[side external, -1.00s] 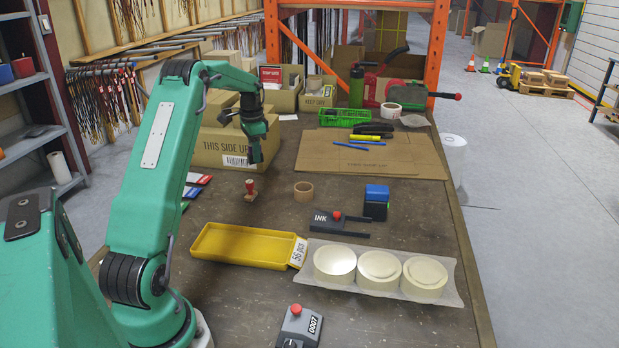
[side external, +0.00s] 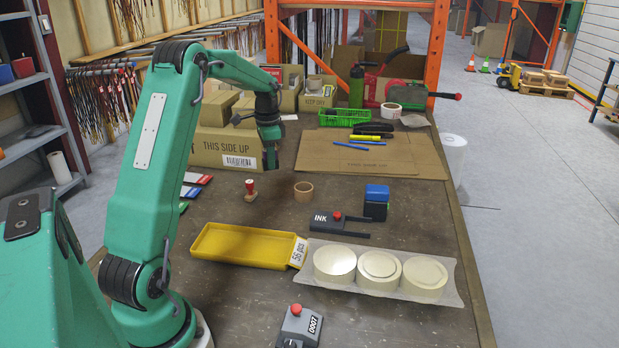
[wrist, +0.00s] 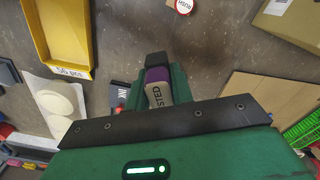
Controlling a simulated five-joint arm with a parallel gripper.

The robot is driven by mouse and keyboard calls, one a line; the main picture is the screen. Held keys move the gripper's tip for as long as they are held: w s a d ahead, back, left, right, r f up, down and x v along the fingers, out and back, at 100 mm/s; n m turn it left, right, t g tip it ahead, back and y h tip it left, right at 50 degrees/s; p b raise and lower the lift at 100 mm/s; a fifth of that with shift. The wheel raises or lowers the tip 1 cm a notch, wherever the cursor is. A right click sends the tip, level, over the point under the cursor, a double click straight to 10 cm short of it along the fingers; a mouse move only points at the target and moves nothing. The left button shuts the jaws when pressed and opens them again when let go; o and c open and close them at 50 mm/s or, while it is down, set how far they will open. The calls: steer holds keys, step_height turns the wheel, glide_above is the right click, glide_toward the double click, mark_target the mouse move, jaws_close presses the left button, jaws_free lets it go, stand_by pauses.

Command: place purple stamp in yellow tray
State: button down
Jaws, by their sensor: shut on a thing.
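The purple stamp (wrist: 157,75) has a pale label with dark letters. In the wrist view it sits between the fingers of my gripper (wrist: 157,88), which is shut on it. In the side external view my gripper (side external: 270,160) hangs above the far part of the table, in front of the brown carton, and the stamp cannot be made out there. The yellow tray (side external: 205,240) lies empty nearer the camera and to the left of my gripper. It also shows at the upper left of the wrist view (wrist: 82,35), apart from the gripper.
A black ink pad (side external: 328,222) and a blue stamp (side external: 376,200) are right of the tray. Pale round discs (side external: 380,270) lie beside the tray's labelled end.

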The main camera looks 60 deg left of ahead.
steer(key=s+d+m, duration=0.2)
steer(key=s+d, duration=0.3)
steer(key=d, duration=0.4)
steer(key=s+d+f+m, duration=0.15)
steer(key=s+d, duration=0.25)
steer(key=d, duration=0.5)
steer(key=s+d+r+m, duration=0.1)
steer(key=s+d+m, duration=0.1)
steer(key=s+d, duration=0.45)
glide_above(251, 249)
step_height(251, 249, down, 8)
steer(key=shift+r, duration=0.25)
steer(key=shift+f, duration=2)
steer(key=shift+f, duration=0.15)
steer(key=c, duration=1.2)
jaws_free()
